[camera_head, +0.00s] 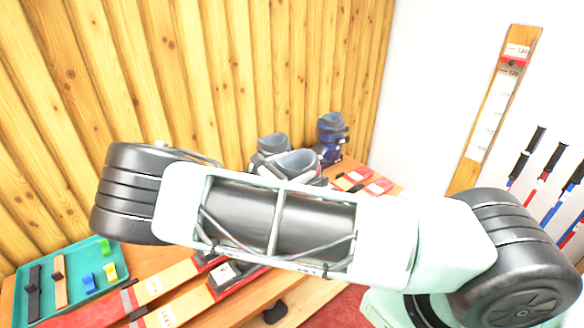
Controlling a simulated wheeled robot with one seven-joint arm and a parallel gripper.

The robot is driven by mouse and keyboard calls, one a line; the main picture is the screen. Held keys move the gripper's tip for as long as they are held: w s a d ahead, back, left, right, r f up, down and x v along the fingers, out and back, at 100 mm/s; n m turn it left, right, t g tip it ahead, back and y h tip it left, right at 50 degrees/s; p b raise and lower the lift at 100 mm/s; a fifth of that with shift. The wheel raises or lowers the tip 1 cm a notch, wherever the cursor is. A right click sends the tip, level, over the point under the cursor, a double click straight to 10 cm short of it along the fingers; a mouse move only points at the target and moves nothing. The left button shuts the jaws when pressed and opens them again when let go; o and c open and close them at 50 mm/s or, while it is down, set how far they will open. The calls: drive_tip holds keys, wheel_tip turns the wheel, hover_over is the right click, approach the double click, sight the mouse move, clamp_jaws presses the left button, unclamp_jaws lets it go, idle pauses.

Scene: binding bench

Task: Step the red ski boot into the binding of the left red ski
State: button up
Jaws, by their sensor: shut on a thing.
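Two red skis lie side by side on the wooden bench: the left one (150,289) and the right one (185,304). Their middle stretch is hidden behind my arm. A binding part (224,275), white and dark, shows on the right ski just below my arm. The far ends of the skis (366,181) show again beyond my arm. No plainly red boot is visible. A grey boot (292,163) with an open top rises just behind my arm, its lower part hidden. My gripper is not in view.
A teal tray (118,247) with small coloured pieces is at lower left. Another grey boot (273,143) and a blue boot (331,137) stand at the back by the plank wall. Ski poles (524,152) and a measuring board (497,108) are at right.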

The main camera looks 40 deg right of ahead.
drive_tip(key=shift+f+b, duration=0.95)
drive_tip(key=shift+f, duration=0.65)
drive_tip(key=shift+r, duration=0.15)
drive_tip(key=o, duration=1.7)
wheel_tip(320, 180, up, 10)
drive_tip(key=p, duration=0.7)
drive_tip(key=shift+p, duration=0.4)
